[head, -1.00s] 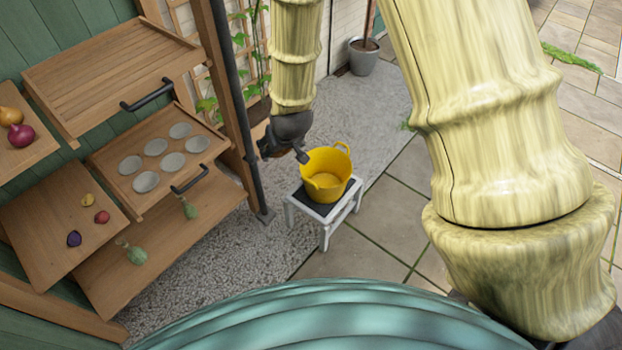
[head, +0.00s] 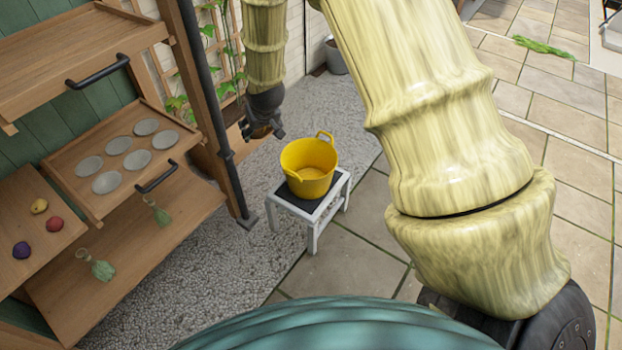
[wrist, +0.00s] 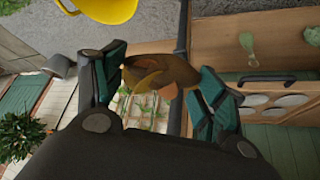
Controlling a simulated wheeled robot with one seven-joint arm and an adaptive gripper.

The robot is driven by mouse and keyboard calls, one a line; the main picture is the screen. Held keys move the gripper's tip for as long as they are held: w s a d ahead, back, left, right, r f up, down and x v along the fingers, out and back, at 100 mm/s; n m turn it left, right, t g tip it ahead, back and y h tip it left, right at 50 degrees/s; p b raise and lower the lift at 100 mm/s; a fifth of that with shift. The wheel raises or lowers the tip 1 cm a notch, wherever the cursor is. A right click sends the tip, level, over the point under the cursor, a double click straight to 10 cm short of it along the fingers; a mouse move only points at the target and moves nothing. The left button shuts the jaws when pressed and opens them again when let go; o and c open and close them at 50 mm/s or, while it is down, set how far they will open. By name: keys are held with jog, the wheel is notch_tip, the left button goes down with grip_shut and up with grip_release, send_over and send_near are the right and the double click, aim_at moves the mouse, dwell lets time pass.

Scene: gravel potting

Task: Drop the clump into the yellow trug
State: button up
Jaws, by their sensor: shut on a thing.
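My gripper (wrist: 160,85) is shut on a brown clump (wrist: 158,72), which sits between the two teal-padded fingers in the wrist view. In the head view my gripper (head: 266,134) hangs up and to the left of the yellow trug (head: 316,184); the clump is hard to make out there. The trug stands upright on a small white stool with a dark top (head: 333,208), and its inside looks empty. Part of the trug also shows at the top of the wrist view (wrist: 112,8), apart from the clump.
A dark post (head: 205,110) stands between the shelves and my gripper. Gravel and paving around the stool are clear.

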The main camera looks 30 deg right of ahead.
jog(key=w+d+f+m+h+b, duration=0.1)
jog(key=w+d+f+b, duration=0.2)
jog(key=d+f+b, duration=0.8)
jog(key=w+d+f+m+b, duration=0.2)
jog(key=w+d+f+b, duration=0.2)
jog(key=d+f+b, duration=0.65)
jog(key=f+b, duration=0.1)
jog(key=d+f+b, duration=0.1)
jog(key=b, duration=0.1)
jog(key=f+b, duration=0.1)
jog(key=b, duration=0.1)
jog(key=shift+d+f, duration=0.25)
jog(key=o, duration=1.1)
jog(key=v, duration=1.2)
jog(key=shift+w+a+r, duration=0.1)
jog(key=shift+w+a, duration=0.05)
jog(key=shift+w, duration=0.05)
